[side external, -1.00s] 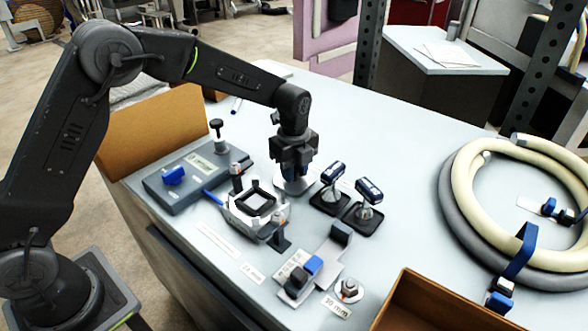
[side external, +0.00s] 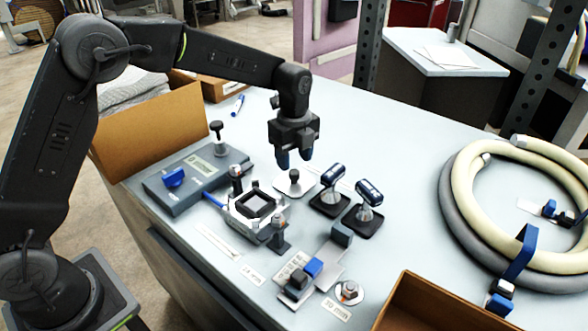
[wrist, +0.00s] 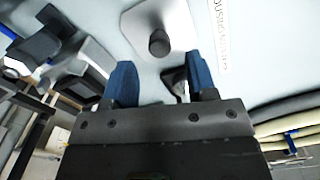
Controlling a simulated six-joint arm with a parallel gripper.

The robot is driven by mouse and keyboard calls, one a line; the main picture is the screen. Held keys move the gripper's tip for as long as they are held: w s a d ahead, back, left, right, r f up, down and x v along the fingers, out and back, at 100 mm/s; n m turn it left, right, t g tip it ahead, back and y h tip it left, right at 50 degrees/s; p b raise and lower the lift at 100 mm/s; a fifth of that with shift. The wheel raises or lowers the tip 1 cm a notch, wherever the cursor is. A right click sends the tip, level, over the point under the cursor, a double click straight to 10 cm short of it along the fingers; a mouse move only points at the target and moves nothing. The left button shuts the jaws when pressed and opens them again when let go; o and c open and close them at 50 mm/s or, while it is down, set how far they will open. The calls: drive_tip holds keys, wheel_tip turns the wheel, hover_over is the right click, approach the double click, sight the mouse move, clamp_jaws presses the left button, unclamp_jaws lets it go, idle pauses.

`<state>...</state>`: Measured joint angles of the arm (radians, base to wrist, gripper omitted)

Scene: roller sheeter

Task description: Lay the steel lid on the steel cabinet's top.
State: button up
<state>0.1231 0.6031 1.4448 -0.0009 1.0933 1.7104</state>
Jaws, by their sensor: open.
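The steel lid (side external: 292,190) is a pale square plate with a dark upright knob (side external: 294,175), lying flat on the bench. In the wrist view the lid (wrist: 178,14) shows with its knob (wrist: 159,42) beyond the fingertips. What looks like the steel cabinet (side external: 243,221) is a small pale metal body with a dark square frame on top, left and nearer than the lid. My gripper (side external: 295,157) points down above the lid, open and empty, its blue fingers (wrist: 160,75) apart and clear of the knob.
Two blue-headed pieces on black stands (side external: 332,180) stand close right of the lid. A grey box with a blue knob (side external: 196,178) is to the left. Posts and a clamp-like block (side external: 304,275) stand nearby.

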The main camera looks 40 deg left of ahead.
sight(294, 172)
wheel_tip(294, 172, up, 8)
drive_tip(key=shift+f, duration=0.2)
drive_tip(key=s+a+r+n+t, duration=0.2)
drive_tip(key=s+a+r+n, duration=0.15)
drive_tip(key=s+n, duration=0.5)
drive_tip(key=s+a+r+n+t, duration=0.2)
drive_tip(key=s+r+n, duration=0.35)
drive_tip(key=s, duration=0.65)
drive_tip(key=s+f+n+t, duration=0.1)
drive_tip(key=s+f+n, duration=0.3)
drive_tip(key=s+n, duration=0.3)
drive_tip(key=shift+s+a+f+t, duration=0.3)
drive_tip(key=shift+s+f, duration=0.1)
drive_tip(key=shift+s, duration=0.3)
